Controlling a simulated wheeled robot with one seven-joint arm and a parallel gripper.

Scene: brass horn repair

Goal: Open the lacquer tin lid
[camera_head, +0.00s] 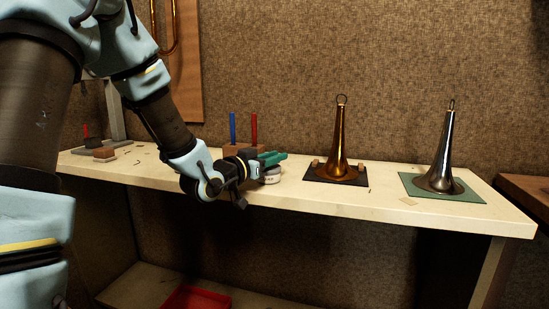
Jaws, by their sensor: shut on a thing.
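The lacquer tin (271,176) is a small round pale can with a dark mark on its side. It sits near the front of the cream bench top, left of the copper-coloured horn bell. My gripper (272,158) reaches in from the left, with teal fingers lying across the top of the tin. The fingers are shut on the tin's lid, as far as can be seen. They hide most of the lid, and I cannot tell whether it is raised from the can.
Behind my gripper, a wooden block (240,149) holds a blue and a red tool. A copper-coloured bell (340,150) stands on a dark mat, and a silver bell (442,160) on a green mat. Small blocks (104,154) lie at the bench's left. A red tray (196,298) sits below.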

